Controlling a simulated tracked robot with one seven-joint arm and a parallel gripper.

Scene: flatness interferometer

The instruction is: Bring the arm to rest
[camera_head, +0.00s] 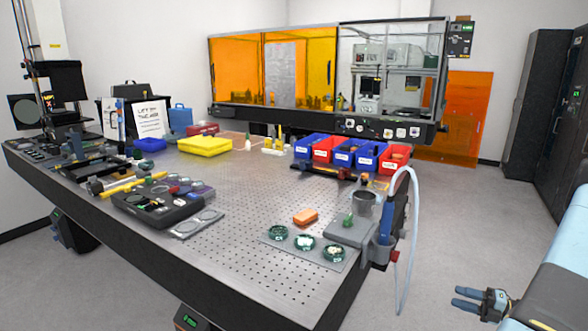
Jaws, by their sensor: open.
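My gripper (469,298) shows at the lower right, low over the grey floor and to the right of the optical table. Its two dark fingers point left and stand apart, with nothing between them. A light blue and dark part of my arm (553,290) shows behind it at the right edge. The rest of my arm is out of the picture. The gripper is clear of the table and touches nothing that I can see.
The perforated optical table (225,215) fills the left and middle. A pale hose (409,240) hangs off its right corner. Several blue and red bins (310,146) stand near its back edge. Dark cabinets (546,95) stand at the right. The floor (475,215) between is clear.

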